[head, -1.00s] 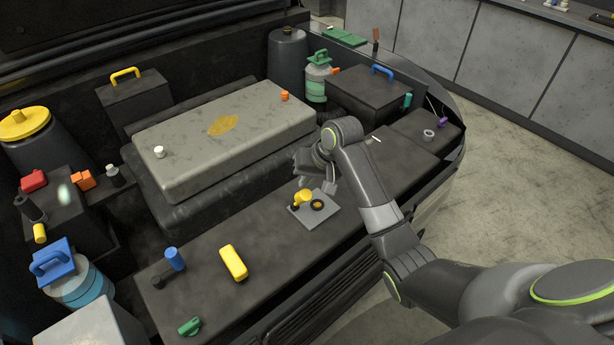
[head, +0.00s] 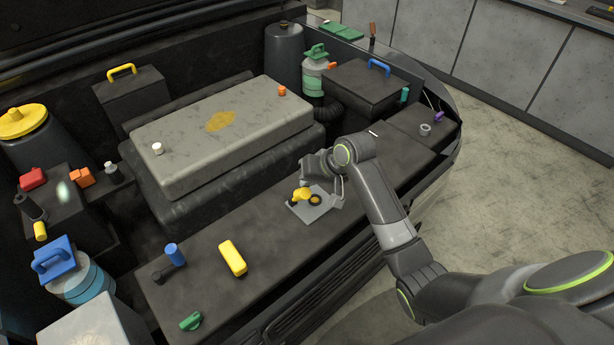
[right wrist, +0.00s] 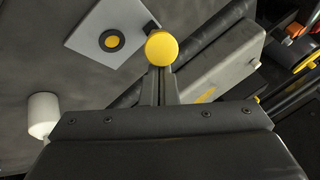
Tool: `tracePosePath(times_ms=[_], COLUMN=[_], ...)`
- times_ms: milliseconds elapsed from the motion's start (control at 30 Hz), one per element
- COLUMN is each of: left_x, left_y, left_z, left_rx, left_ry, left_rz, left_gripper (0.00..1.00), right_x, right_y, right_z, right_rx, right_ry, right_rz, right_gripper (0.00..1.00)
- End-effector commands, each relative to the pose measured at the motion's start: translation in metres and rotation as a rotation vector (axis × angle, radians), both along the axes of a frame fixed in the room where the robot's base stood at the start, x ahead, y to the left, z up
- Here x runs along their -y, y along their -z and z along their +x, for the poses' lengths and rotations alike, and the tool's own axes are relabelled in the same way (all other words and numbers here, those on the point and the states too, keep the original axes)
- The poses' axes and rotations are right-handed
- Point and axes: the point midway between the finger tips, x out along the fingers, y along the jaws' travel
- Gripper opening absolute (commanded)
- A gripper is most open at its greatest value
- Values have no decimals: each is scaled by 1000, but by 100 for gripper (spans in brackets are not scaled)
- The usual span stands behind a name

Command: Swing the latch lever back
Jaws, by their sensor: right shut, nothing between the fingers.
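A yellow lever-like knob (head: 302,194) stands on a small grey plate (head: 297,210) on the dark front panel. Beside it on the plate is a black ring with a yellow centre (head: 316,199). My right gripper is just behind and above the plate in the head view. In the right wrist view its shut fingers (right wrist: 160,78) hold nothing, and the round yellow top of the knob (right wrist: 161,48) lies right at their tips. I cannot tell whether they touch. The ring (right wrist: 111,40) is left of it. My left gripper is not in view.
A large grey cover (head: 222,130) lies behind the plate. A blue-handled black lever (head: 174,255), a yellow block (head: 232,258) and a green knob (head: 190,321) are on the panel to the left. The panel between them and the plate is clear.

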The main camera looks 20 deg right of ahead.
Motion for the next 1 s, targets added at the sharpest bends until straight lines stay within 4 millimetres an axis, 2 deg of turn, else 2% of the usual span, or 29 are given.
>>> tracePosePath(times_ms=[267, 467, 700, 900, 1000], left_x=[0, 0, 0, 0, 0], left_y=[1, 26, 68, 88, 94], left_z=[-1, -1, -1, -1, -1], left_rx=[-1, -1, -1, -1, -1], left_ry=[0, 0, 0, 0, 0], left_rz=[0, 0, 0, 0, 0], left_gripper=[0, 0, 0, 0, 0], right_x=[8, 13, 17, 20, 20], right_y=[17, 36, 54, 62, 63], right_z=[-22, -36, -48, -54, -55], right_rx=[164, 344, 534, 652, 654], right_ry=[2, 1, 1, 1, -1], right_rz=[64, 129, 197, 241, 239], right_gripper=[0, 0, 0, 0, 0])
